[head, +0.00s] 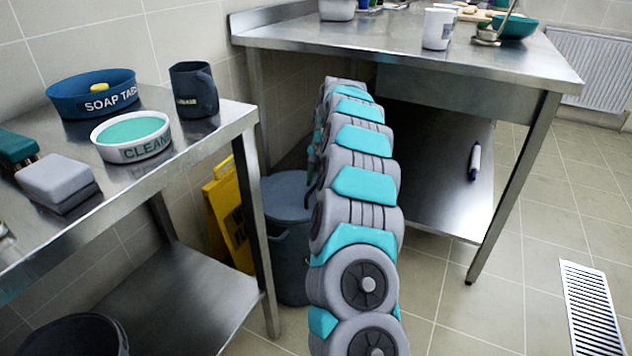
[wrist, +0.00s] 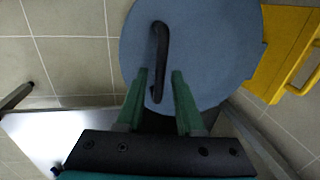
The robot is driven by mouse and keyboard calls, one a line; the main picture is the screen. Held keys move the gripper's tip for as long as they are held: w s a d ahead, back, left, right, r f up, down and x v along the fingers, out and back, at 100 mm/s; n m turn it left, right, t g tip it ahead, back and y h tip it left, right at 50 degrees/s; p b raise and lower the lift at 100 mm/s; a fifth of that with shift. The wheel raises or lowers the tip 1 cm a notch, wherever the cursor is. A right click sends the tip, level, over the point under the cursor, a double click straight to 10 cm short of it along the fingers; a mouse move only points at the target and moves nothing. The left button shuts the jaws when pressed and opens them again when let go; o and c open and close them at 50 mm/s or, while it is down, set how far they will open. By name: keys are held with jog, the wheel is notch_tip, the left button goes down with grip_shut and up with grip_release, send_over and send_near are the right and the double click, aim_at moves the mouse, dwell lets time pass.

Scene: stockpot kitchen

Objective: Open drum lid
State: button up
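The blue-grey drum (head: 291,262) stands on the floor between the two steel tables, with its round lid (head: 284,192) on top. The near part of the handle shows between the fingers, touching neither. I cannot tell whether the fingertips reach down to handle height.
A yellow wet-floor sign (head: 230,215) leans close beside the drum. A left steel table (head: 150,180) holds a soap tub, a teal-filled dish and a dark jug. A larger steel table (head: 400,45) with a lower shelf stands to the right.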

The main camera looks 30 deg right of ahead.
grip_shut()
dwell(1.1)
